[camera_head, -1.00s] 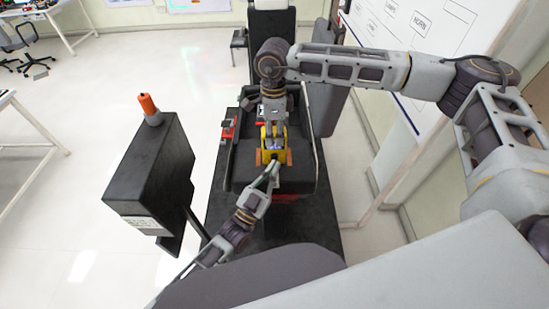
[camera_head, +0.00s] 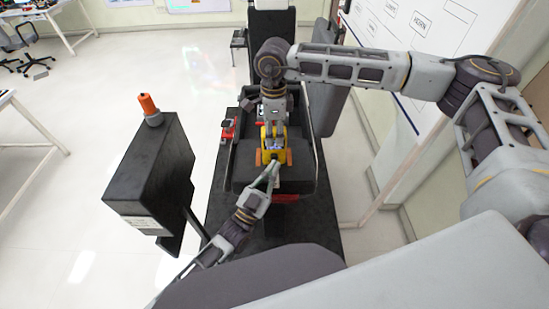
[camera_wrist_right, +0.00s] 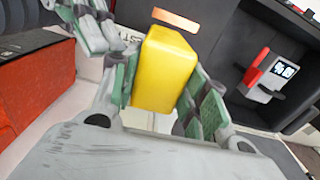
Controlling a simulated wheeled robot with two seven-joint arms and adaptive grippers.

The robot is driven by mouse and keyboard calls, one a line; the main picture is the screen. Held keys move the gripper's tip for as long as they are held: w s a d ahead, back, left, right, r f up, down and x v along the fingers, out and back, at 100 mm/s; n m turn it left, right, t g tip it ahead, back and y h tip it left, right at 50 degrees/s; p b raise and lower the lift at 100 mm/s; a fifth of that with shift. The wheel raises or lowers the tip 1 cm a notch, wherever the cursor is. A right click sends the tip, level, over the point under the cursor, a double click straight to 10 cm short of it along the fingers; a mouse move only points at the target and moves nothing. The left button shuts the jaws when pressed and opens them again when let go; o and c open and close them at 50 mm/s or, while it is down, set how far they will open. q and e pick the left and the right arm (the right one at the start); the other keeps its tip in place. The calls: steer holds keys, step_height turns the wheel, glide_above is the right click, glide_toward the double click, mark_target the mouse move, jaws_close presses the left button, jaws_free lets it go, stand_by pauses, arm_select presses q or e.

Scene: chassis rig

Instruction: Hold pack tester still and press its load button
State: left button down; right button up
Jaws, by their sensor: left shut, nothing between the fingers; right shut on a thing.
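The pack tester (camera_head: 264,143) is a yellow unit with orange pieces at its sides, on the black surface in the middle of the head view. In the right wrist view its yellow body (camera_wrist_right: 165,70) lies between the green-padded fingers of my right gripper (camera_wrist_right: 155,95), which is shut on it. My right gripper (camera_head: 274,133) reaches it from the far side in the head view. My left gripper (camera_head: 274,166) is shut and empty, its tips at the tester's near side. Whether they touch it I cannot tell. The load button is hidden or too small to make out.
A red-and-white device with a small display (camera_wrist_right: 285,69) stands on the right in the wrist view. A red block (camera_wrist_right: 38,85) is at its left. A black box with an orange beacon (camera_head: 148,104) stands left of the rig. A whiteboard (camera_head: 425,45) is at the right.

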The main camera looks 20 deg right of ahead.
arm_select(q)
steer(key=shift+w+d, duration=0.1)
steer(key=shift+w, duration=0.35)
stand_by(0.9)
